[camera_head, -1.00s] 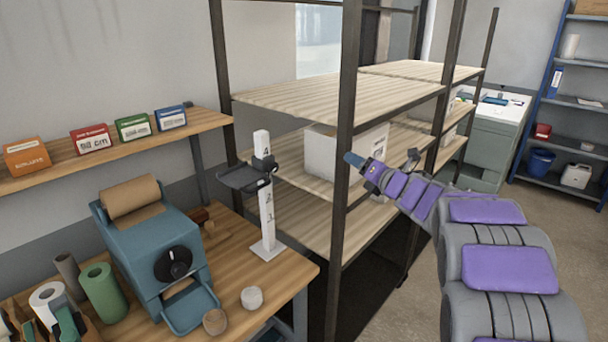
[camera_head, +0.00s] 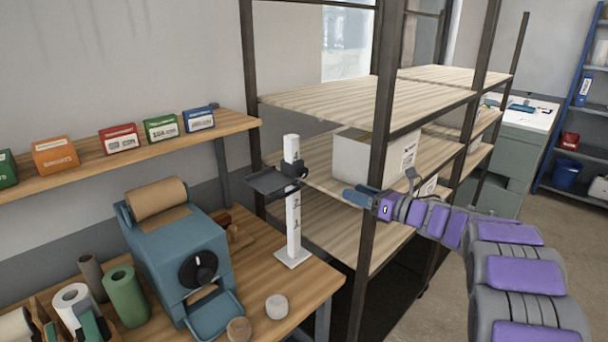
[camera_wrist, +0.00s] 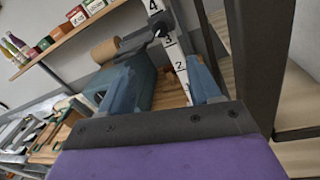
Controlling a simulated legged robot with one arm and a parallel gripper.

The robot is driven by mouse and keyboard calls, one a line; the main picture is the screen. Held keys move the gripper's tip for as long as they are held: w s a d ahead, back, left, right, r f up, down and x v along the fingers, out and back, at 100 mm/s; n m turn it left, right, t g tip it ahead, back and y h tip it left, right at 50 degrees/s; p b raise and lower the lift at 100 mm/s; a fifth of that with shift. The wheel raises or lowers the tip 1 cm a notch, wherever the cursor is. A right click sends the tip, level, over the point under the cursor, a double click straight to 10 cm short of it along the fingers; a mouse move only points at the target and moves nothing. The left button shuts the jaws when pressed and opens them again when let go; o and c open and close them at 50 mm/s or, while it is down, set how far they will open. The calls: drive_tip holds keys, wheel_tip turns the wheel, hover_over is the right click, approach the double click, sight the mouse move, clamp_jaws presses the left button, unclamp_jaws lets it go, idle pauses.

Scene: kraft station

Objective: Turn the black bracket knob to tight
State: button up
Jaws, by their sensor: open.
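A black bracket (camera_head: 272,181) with a flat shelf is clamped on a white numbered post (camera_head: 293,215) standing upright on the bench. Its black knob (camera_head: 302,170) is on the clamp at the post's right side; which way it is turned is too small to tell. My gripper (camera_head: 358,196) is open and empty, right of the post and a little lower than the knob, apart from it. In the wrist view my gripper (camera_wrist: 165,86) has its blue fingers spread, with the post (camera_wrist: 178,65) and the bracket (camera_wrist: 137,42) beyond them.
A dark rack upright (camera_head: 383,130) stands close to my gripper, with wooden shelves and a white box (camera_head: 365,157) behind. A teal paper dispenser (camera_head: 180,250) is left of the post.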

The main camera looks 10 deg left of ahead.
sight(304, 175)
drive_tip(key=x, duration=1.1)
drive_tip(key=b+x, duration=0.1)
drive_tip(key=x, duration=0.4)
drive_tip(key=shift+s+a+f, duration=0.15)
drive_tip(key=shift+s+a, duration=0.05)
drive_tip(key=shift+a, duration=0.15)
drive_tip(key=shift+w, duration=0.25)
drive_tip(key=shift+w+d, duration=0.15)
drive_tip(key=shift+d, duration=0.15)
drive_tip(key=shift+d+r, duration=0.35)
drive_tip(key=shift+d, duration=0.35)
drive_tip(key=shift+a+f, duration=0.2)
drive_tip(key=shift+a, duration=1)
drive_tip(key=shift+c, duration=0.9)
drive_tip(key=shift+a, duration=0.1)
drive_tip(key=shift+c, duration=0.8)
drive_tip(key=shift+w+d, duration=0.15)
drive_tip(key=shift+d, duration=0.35)
drive_tip(key=c, duration=0.4)
drive_tip(key=shift+r, duration=0.1)
drive_tip(key=c, duration=0.3)
